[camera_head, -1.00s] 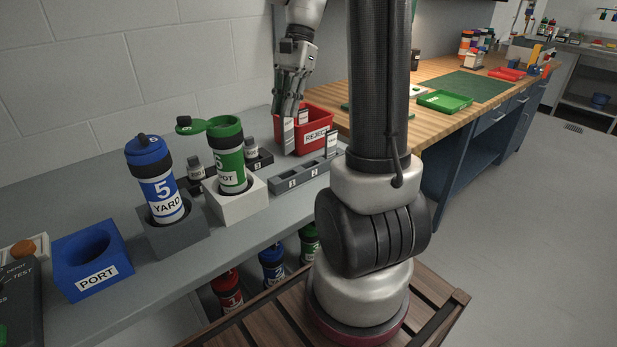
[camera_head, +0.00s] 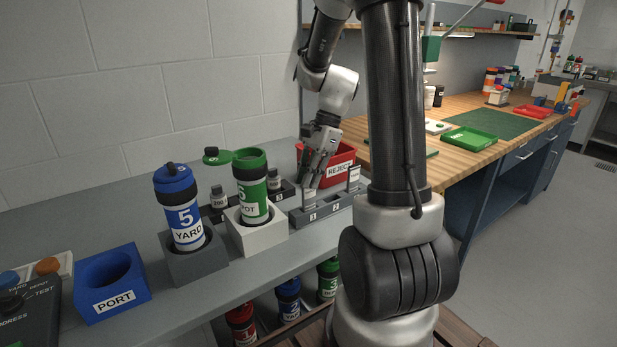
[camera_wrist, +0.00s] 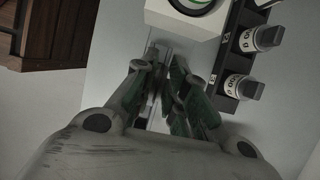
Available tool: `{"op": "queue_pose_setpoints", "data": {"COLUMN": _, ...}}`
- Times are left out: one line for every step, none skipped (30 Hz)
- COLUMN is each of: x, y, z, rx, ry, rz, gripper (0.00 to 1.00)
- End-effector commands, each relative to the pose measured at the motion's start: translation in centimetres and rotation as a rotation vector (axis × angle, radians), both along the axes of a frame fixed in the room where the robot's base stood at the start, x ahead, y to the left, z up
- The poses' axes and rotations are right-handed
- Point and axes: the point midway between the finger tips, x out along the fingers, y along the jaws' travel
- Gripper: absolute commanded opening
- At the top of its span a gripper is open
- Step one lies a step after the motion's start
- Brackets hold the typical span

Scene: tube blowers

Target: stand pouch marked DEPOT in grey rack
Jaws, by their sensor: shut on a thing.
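My gripper (camera_head: 314,178) is low over the left part of the grey rack (camera_head: 330,210). It is shut on a thin pouch (camera_head: 309,196), whose whitish lower part shows below the fingers at a left slot. I cannot tell how deep it sits in the slot, and its marking is not readable. Another pouch (camera_head: 353,176) with a white label stands upright in the rack's right part. In the wrist view, my gripper's fingers (camera_wrist: 166,98) hide most of the held pouch.
A red REJECT bin (camera_head: 341,165) stands behind the rack. Left of it are a white holder (camera_head: 262,238) with an open green tube (camera_head: 251,190), a grey holder with a blue YARD tube (camera_head: 184,215), and a blue PORT block (camera_head: 112,285). Small bottles stand behind.

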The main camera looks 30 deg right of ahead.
Motion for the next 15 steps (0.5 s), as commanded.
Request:
{"op": "queue_pose_setpoints", "data": {"x": 0.03, "y": -0.01, "z": 0.01, "rx": -0.001, "ry": -0.001, "rz": 0.000, "gripper": 0.00}}
{"op": "queue_pose_setpoints", "data": {"x": 0.03, "y": -0.01, "z": 0.03, "rx": -0.001, "ry": -0.002, "rz": 0.000, "gripper": 0.00}}
{"op": "queue_pose_setpoints", "data": {"x": 0.03, "y": -0.02, "z": 0.05, "rx": -0.001, "ry": -0.002, "rz": 0.000, "gripper": 0.00}}
{"op": "queue_pose_setpoints", "data": {"x": 0.03, "y": -0.01, "z": 0.05, "rx": -0.001, "ry": -0.002, "rz": 0.000, "gripper": 0.00}}
{"op": "queue_pose_setpoints", "data": {"x": 0.03, "y": -0.01, "z": 0.05, "rx": 0.000, "ry": -0.002, "rz": 0.000, "gripper": 0.00}}
{"op": "queue_pose_setpoints", "data": {"x": 0.03, "y": -0.01, "z": 0.03, "rx": 0.000, "ry": -0.001, "rz": 0.000, "gripper": 0.00}}
{"op": "queue_pose_setpoints", "data": {"x": 0.03, "y": -0.01, "z": -0.04, "rx": 0.000, "ry": -0.001, "rz": 0.000, "gripper": 0.00}}
{"op": "queue_pose_setpoints", "data": {"x": 0.02, "y": 0.00, "z": -0.12, "rx": 0.000, "ry": -0.001, "rz": 0.000, "gripper": 0.00}}
{"op": "queue_pose_setpoints", "data": {"x": 0.03, "y": 0.00, "z": -0.25, "rx": 0.000, "ry": -0.001, "rz": 0.000, "gripper": 0.00}}
{"op": "queue_pose_setpoints", "data": {"x": 0.04, "y": -0.01, "z": -0.21, "rx": -0.001, "ry": -0.002, "rz": -0.001, "gripper": 0.19}}
{"op": "queue_pose_setpoints", "data": {"x": 0.03, "y": -0.01, "z": -0.20, "rx": -0.001, "ry": -0.002, "rz": -0.001, "gripper": 0.25}}
{"op": "queue_pose_setpoints", "data": {"x": 0.03, "y": -0.01, "z": -0.19, "rx": 0.000, "ry": -0.002, "rz": -0.001, "gripper": 0.32}}
{"op": "queue_pose_setpoints", "data": {"x": 0.03, "y": -0.01, "z": -0.19, "rx": 0.000, "ry": -0.002, "rz": -0.001, "gripper": 0.35}}
{"op": "queue_pose_setpoints", "data": {"x": 0.03, "y": -0.01, "z": -0.19, "rx": 0.000, "ry": -0.002, "rz": -0.001, "gripper": 0.35}}
{"op": "queue_pose_setpoints", "data": {"x": 0.03, "y": -0.01, "z": -0.19, "rx": 0.000, "ry": -0.002, "rz": -0.001, "gripper": 0.35}}
